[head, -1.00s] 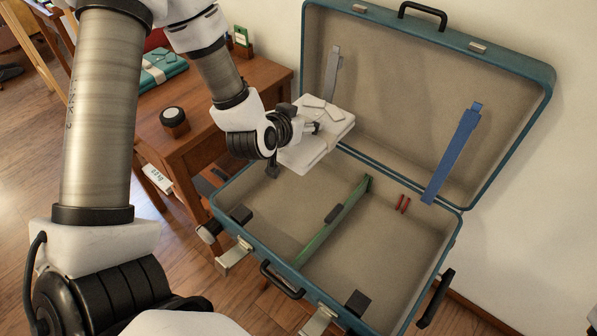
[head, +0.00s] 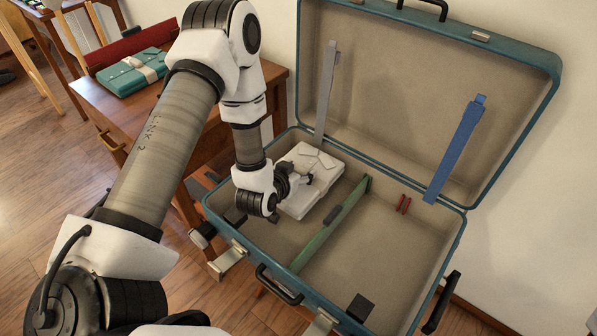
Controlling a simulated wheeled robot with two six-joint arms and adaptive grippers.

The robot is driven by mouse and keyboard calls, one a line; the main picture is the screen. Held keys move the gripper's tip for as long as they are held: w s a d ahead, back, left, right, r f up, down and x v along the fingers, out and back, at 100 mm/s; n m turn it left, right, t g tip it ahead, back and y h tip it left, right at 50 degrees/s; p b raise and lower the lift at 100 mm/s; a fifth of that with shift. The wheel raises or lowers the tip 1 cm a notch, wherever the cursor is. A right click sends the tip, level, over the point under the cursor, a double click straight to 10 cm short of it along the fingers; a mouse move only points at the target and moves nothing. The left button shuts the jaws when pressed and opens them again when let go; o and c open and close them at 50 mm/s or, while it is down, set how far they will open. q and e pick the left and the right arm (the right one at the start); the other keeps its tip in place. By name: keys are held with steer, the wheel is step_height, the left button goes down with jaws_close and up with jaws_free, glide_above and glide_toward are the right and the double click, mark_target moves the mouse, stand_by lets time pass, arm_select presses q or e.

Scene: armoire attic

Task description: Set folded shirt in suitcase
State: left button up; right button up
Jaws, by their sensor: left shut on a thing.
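The white folded shirt (head: 318,165) is inside the left compartment of the open teal suitcase (head: 456,240), near its back left corner. My left gripper (head: 304,182) is shut on the shirt's near left edge. Whether the shirt rests on the suitcase floor I cannot tell. A green divider (head: 328,222) splits the suitcase base, and the shirt lies to the left of it. My right gripper is not in view.
The lid stands open with a grey strap (head: 326,95) and a blue strap (head: 455,150). A wooden table (head: 95,98) with a teal folded garment (head: 133,72) stands left. My left arm hides part of it.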

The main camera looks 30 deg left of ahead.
arm_select(q)
steer(key=shift+r, duration=0.1)
steer(key=shift+f+b, duration=0.4)
steer(key=shift+f, duration=0.2)
steer(key=o, duration=1.3)
steer(key=shift+o, duration=0.2)
